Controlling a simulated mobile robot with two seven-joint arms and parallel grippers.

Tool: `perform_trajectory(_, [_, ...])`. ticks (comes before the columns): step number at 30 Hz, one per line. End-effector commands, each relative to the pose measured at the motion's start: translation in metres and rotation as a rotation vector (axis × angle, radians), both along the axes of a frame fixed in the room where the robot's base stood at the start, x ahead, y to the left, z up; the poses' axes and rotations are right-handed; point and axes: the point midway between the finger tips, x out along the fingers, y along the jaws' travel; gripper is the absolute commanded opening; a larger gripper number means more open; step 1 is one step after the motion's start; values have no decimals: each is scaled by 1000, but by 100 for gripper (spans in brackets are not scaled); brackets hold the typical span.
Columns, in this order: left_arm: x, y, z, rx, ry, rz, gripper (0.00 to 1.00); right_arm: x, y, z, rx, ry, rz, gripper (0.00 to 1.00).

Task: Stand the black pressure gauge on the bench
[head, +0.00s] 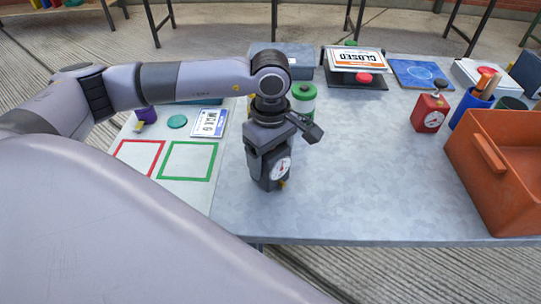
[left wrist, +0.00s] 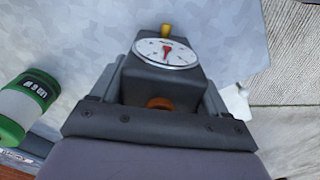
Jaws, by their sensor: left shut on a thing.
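The black pressure gauge (head: 268,175) is a dark boxy block with a round white dial, a red needle and a small yellow fitting low on its front. My left gripper (head: 268,150) points down and is shut on the gauge's sides. In the left wrist view the gauge (left wrist: 190,82) sits between the two fingers (left wrist: 160,90), with an orange knob at the palm end. The gauge looks roughly upright over the grey bench (head: 340,190), near its front edge. I cannot tell whether its base touches the bench. My right gripper is not in view.
A red gauge (head: 430,112) stands at right, near a blue cup (head: 470,110) and an orange bin (head: 500,145). A green-and-white canister (head: 303,100) stands just behind my gripper. Red and green outlined squares (head: 187,160) lie at left. The front middle bench is clear.

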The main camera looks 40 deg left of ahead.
Motion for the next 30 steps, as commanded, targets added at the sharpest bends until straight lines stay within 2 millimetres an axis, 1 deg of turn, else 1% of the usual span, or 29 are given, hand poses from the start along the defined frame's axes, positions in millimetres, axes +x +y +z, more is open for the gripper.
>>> perform_trajectory(6, [1,0,0,-2,-3,-1,28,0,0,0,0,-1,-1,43])
perform_trajectory(10, [1,-1,-4,-2,-4,-1,28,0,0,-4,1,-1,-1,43])
perform_trajectory(11, [0,0,-5,-1,-2,-1,78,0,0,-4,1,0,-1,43])
perform_trajectory(12, [0,0,-3,-1,-2,-1,91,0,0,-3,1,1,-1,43])
perform_trajectory(13, [0,0,-3,-1,-2,-1,100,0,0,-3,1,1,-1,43])
perform_trajectory(20, [0,0,-3,-1,-1,-1,100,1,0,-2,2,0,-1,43])
perform_trajectory(23, [0,0,1,-1,-2,0,100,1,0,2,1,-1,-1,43])
perform_trajectory(24, [0,-1,3,-1,-2,0,100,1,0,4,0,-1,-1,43])
perform_trajectory(26, [2,-1,11,-3,-7,0,100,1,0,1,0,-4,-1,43])
perform_trajectory(30, [2,-1,40,-3,-9,-1,100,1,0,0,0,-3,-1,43])
